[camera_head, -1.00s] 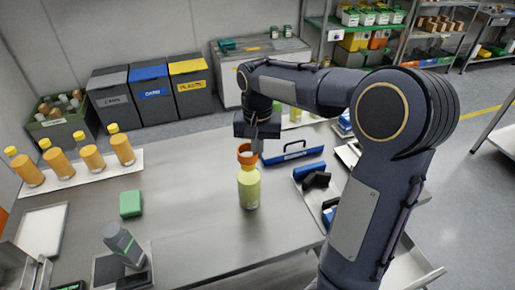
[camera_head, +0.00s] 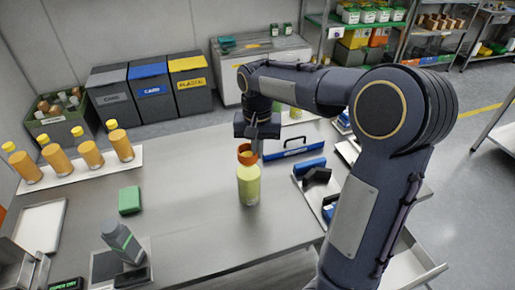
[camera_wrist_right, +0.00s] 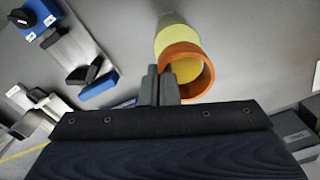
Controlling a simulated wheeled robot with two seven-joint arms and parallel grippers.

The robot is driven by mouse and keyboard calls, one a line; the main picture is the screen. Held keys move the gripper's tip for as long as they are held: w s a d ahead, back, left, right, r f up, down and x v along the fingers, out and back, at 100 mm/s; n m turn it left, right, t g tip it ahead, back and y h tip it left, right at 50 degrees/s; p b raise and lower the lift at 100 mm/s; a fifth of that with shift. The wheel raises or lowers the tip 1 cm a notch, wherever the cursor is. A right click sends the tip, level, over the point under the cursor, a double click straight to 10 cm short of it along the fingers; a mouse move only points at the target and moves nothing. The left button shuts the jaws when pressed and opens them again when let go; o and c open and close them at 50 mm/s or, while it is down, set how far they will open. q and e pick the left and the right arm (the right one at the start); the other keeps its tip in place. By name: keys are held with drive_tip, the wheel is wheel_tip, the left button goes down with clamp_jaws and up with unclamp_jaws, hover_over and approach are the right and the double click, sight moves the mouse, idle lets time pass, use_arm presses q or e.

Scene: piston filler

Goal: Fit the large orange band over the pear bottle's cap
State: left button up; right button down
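The pear bottle (camera_head: 248,188), with pale yellow-green contents, stands upright on the steel table. The large orange band (camera_head: 245,158) is at its top, with yellow showing inside the ring. In the right wrist view, the band (camera_wrist_right: 207,78) overlaps the top of the bottle (camera_wrist_right: 177,38), and the yellow cap (camera_wrist_right: 186,70) shows through its opening. I cannot tell how far down the band sits around the cap. My right gripper (camera_head: 256,151) is shut on the band's wall from one side; its fingers (camera_wrist_right: 161,85) are close together there. My left gripper is not in view.
Several orange bottles with yellow caps stand on a white tray (camera_head: 88,177) at the left. A blue-handled case (camera_head: 290,148) and a tool tray (camera_head: 312,196) lie to the right.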

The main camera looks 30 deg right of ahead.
drive_tip(key=shift+s+f, duration=0.1)
drive_tip(key=shift+f, duration=0.3)
